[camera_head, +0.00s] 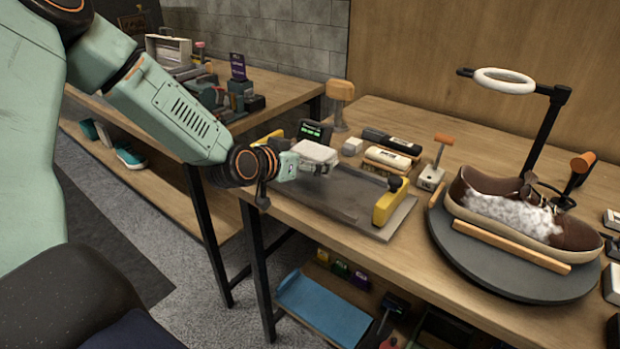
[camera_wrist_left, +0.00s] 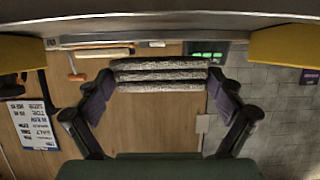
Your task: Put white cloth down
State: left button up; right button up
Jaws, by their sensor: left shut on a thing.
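The white cloth (camera_head: 318,153) is a folded, pale grey-white bundle above the dark grey board (camera_head: 345,205) near the bench's left end. My left gripper (camera_head: 303,166) reaches in from the left and is shut on it. In the left wrist view, the cloth (camera_wrist_left: 160,75) shows as stacked folded layers between the two fingers of my left gripper (camera_wrist_left: 160,92). I cannot tell whether the cloth touches the board. My right gripper is not in view.
A brown sneaker (camera_head: 570,233) with white foam rests on a round dark turntable (camera_head: 480,270) at right, beside a ring-lamp stand (camera_head: 545,130). Yellow clamps (camera_head: 385,207) edge the board. Brushes (camera_head: 387,158) and a small display (camera_head: 315,131) stand behind. The board's front part is clear.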

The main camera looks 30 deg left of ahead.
aim_at(308, 182)
pick_arm(q)
jog(key=shift+w+f, duration=0.1)
jog(key=shift+f, duration=0.25)
jog(key=f, duration=0.1)
jog(key=f+b, duration=0.1)
jog(key=shift+s+d+f+b, duration=0.25)
jog(key=shift+f+b, duration=0.05)
jog(key=shift+f, duration=0.1)
jog(key=shift+w+a+f, duration=0.1)
jog(key=shift+w+f, duration=0.1)
jog(key=shift+w, duration=0.05)
jog(key=shift+s+f, duration=0.1)
jog(key=o, duration=0.9)
jog(key=shift+s, duration=0.1)
jog(key=shift+c, duration=0.2)
jog(key=shift+o, duration=0.3)
